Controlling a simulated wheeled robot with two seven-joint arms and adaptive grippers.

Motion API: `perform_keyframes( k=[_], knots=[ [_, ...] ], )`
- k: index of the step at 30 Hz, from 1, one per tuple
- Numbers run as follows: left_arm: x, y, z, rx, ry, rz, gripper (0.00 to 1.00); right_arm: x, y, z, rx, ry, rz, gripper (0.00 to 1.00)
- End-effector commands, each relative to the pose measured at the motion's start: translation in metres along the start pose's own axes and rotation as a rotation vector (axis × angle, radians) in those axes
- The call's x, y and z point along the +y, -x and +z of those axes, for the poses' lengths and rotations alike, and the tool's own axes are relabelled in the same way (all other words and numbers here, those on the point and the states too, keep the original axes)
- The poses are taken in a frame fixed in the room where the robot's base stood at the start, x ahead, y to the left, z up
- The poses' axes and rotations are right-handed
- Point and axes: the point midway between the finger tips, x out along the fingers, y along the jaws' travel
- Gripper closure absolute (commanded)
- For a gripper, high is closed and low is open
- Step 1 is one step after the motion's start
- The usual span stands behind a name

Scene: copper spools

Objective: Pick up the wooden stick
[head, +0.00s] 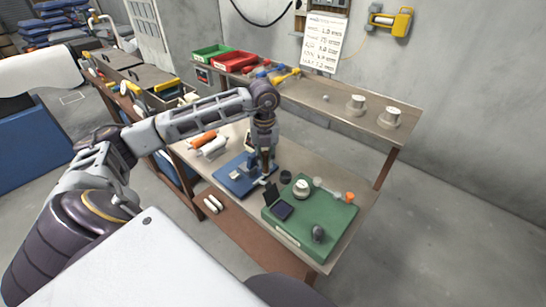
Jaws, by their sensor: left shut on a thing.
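My left arm reaches in from the left over the workbench. The gripper is shut on a narrow brown upright piece, which looks like the wooden stick (265,163). The stick's lower end is close to the bench top by the blue board's right edge; I cannot tell whether it touches. The fingers are small and dark here, so the exact grip is hard to make out. My right gripper is not in view.
A blue board (236,181) and a green mat (315,216) with small parts lie on the bench (214,170). Orange and white spools lie at the left. A raised shelf (335,102) behind holds green and red bins and two white spools.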

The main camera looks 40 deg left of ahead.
Motion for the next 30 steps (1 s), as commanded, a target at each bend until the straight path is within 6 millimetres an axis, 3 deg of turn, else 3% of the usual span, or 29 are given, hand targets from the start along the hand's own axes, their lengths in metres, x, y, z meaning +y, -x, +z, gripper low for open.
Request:
perform_keyframes(
  k=[12,30],
  knots=[
    [0.033,-0.001,-0.012,-0.001,0.002,0.003,1.0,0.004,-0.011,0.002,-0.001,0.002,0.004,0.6],
    [0.065,-0.001,-0.025,-0.002,0.001,0.003,1.0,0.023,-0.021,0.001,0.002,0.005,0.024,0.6]
  ],
)
